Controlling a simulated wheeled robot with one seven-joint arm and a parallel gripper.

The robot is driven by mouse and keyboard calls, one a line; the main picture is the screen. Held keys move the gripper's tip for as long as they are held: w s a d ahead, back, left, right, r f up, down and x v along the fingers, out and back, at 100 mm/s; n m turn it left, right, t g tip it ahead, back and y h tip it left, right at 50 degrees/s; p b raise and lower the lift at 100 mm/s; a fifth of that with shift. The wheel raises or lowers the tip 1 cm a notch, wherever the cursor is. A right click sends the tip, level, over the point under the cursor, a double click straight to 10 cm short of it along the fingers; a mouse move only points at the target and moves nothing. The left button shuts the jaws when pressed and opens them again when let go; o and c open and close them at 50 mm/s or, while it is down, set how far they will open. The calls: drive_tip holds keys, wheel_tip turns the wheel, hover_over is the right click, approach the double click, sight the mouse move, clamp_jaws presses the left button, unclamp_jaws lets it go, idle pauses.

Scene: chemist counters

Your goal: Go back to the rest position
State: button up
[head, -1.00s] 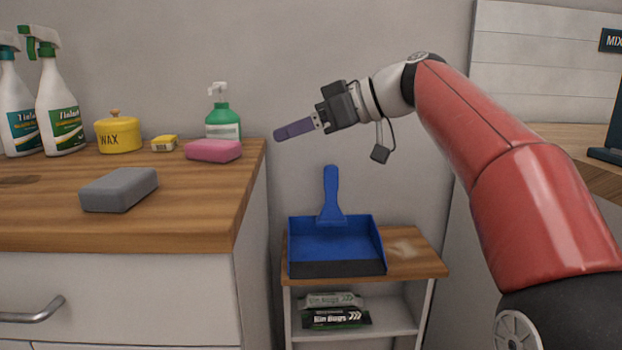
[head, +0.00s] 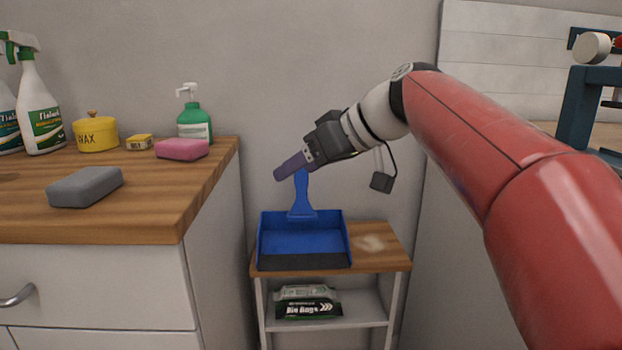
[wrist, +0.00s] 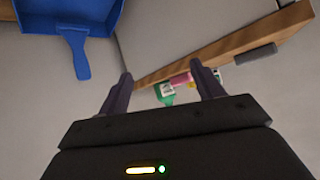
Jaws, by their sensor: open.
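My gripper (head: 290,166) is in the air in front of the wall, just above the handle of the blue dustpan in the head view. In the wrist view its two dark fingers (wrist: 162,86) stand apart with nothing between them. The blue dustpan (head: 303,238) sits on the small shelf unit (head: 398,262) with its handle pointing up. The dustpan also shows at the top left of the wrist view (wrist: 75,40). In the head view the finger tips look close to the handle, but I cannot tell the depth between them.
The wooden counter (head: 150,218) at left holds a grey sponge (head: 86,187), a pink sponge (head: 181,149), a green pump bottle (head: 194,122), a yellow wax pot (head: 95,135) and spray bottles (head: 40,112). Packs (head: 307,303) lie on the lower shelf. Pale powder (head: 370,243) lies beside the dustpan.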

drive_tip(key=s+d+f+m+h+p, duration=0.2)
drive_tip(key=s+d+f+m+h, duration=0.2)
drive_tip(key=s+d+f, duration=0.4)
drive_tip(key=s+d+f+m+h+p, duration=0.3)
drive_tip(key=s+d+f+m+h, duration=0.2)
drive_tip(key=s+d+f, duration=0.3)
drive_tip(key=s+f+m, duration=0.1)
drive_tip(key=s+f, duration=0.3)
drive_tip(key=s, duration=0.2)
drive_tip(key=shift+s+d+f, duration=0.2)
drive_tip(key=shift+s+f, duration=0.15)
